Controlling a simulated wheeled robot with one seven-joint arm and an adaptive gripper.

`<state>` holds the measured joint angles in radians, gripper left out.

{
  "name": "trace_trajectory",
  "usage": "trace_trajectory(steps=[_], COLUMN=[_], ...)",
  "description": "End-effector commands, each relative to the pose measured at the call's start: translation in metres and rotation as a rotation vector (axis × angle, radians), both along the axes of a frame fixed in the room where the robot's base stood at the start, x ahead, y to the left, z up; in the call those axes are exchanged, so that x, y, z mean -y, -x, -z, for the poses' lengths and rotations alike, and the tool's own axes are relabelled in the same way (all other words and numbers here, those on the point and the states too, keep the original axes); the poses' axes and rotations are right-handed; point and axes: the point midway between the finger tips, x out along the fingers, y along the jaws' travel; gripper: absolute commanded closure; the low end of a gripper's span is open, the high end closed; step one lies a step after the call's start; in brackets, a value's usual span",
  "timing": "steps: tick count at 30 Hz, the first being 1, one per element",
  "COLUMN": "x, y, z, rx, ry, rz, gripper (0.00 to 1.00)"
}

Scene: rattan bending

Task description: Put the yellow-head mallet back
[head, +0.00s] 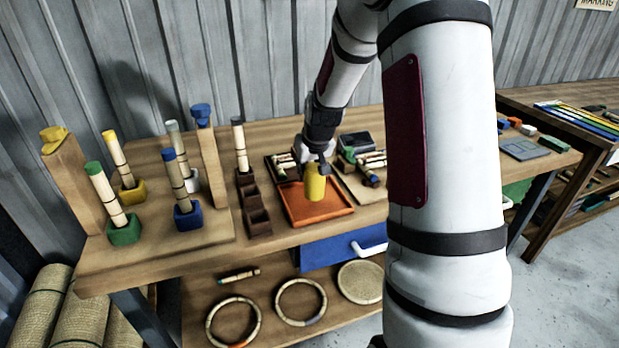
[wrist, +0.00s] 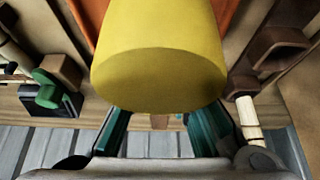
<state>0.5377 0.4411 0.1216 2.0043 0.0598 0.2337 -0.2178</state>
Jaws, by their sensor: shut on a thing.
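The yellow mallet head (head: 315,185) hangs from my gripper (head: 318,160) over the orange tray (head: 330,215). In the wrist view the yellow head (wrist: 158,55) fills the upper middle and hides most of what lies behind it. My gripper's teal fingers (wrist: 158,125) show on both sides below the head and are shut on the mallet. Its handle is mostly hidden. A dark brown slotted holder (head: 257,222) stands on the bench left of the tray. A tool with a pale handle (head: 238,135) stands upright at its far end; the nearer slots look empty.
A wooden stand at the left bears green (head: 124,232), blue (head: 187,217) and yellow (head: 131,193) blocks with upright sticks, between posts. Behind and right of the tray lie small rattan pieces and a dark box (head: 356,142). The tray is bare.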

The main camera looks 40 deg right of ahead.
Motion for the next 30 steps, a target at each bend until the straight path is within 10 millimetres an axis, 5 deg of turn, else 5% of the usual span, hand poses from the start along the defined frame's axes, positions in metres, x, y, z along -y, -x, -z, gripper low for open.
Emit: trace_trajectory(steps=[5,13,24,25,26,30], x=[0.01,0.01,0.01,0.01,0.01,0.01], y=[-0.006,-0.005,-0.006,-0.005,-0.005,-0.005], z=[0.0,0.035,0.039,0.039,0.039,0.039], rx=[0.003,0.0,0.002,0.0,0.0,0.0], ry=[0.002,0.0,0.001,0.0,0.0,0.0], rz=[0.0,0.0,0.0,0.0,0.0,0.0], gripper=[1.0,1.0,1.0,0.74,0.67,0.6])
